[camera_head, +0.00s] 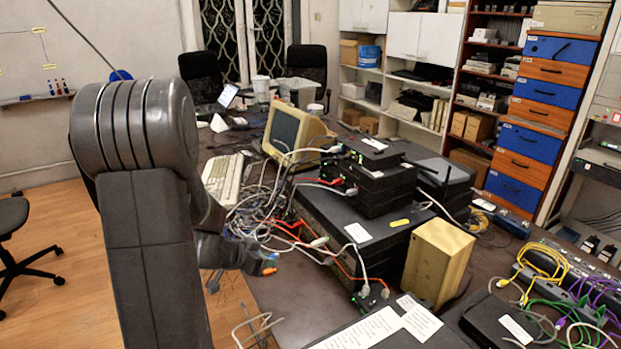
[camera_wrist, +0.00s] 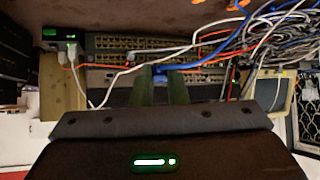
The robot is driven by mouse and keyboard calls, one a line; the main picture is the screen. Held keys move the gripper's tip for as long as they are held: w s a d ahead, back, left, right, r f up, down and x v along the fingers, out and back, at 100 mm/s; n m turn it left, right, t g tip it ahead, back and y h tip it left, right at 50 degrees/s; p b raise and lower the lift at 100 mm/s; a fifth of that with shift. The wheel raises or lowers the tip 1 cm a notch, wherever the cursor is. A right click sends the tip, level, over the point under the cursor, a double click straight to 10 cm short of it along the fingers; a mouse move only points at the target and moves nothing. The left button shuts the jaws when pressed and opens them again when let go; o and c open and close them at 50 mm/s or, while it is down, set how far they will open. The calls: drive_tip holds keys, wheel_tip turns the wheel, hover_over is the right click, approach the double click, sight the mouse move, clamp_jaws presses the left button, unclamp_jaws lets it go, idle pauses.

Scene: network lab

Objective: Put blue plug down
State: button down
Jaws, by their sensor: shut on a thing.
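My gripper (camera_wrist: 160,77) shows in the wrist view, with its two green-tinted fingers close together around the end of a blue cable. In the head view my gripper (camera_head: 262,264) is at the table's left edge, beside the cable tangle.
A tangle of cables (camera_head: 262,205) lies beside stacked black network devices (camera_head: 350,235). A beige monitor (camera_head: 290,130) and keyboard (camera_head: 226,176) stand behind. A wooden block (camera_head: 437,262) stands right of the stack. Some dark tabletop (camera_head: 300,300) in front is bare.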

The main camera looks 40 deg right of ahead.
sight(292, 309)
drive_tip(key=s+d+f+m+g+b, duration=0.2)
drive_tip(key=s+m+g, duration=0.15)
drive_tip(key=s, duration=0.25)
drive_tip(key=f+b, duration=0.1)
drive_tip(key=f, duration=0.4)
drive_tip(key=f+b, duration=0.2)
drive_tip(key=f, duration=0.3)
drive_tip(key=shift+w+d+f, duration=0.15)
drive_tip(key=shift+d, duration=0.05)
drive_tip(key=shift+s+a+f, duration=0.2)
drive_tip(key=shift+a+f, duration=0.05)
drive_tip(key=shift+f, duration=0.4)
drive_tip(key=c, duration=1.5)
unclamp_jaws()
drive_tip(key=shift+s+f, duration=0.1)
drive_tip(key=shift+o, duration=0.3)
drive_tip(key=shift+w+r, duration=0.2)
drive_tip(key=shift+r, duration=0.45)
drive_tip(key=p+v, duration=0.2)
drive_tip(key=v, duration=1)
drive_tip(key=shift+d+p, duration=0.15)
drive_tip(key=shift+p, duration=0.15)
drive_tip(key=shift+d, duration=0.1)
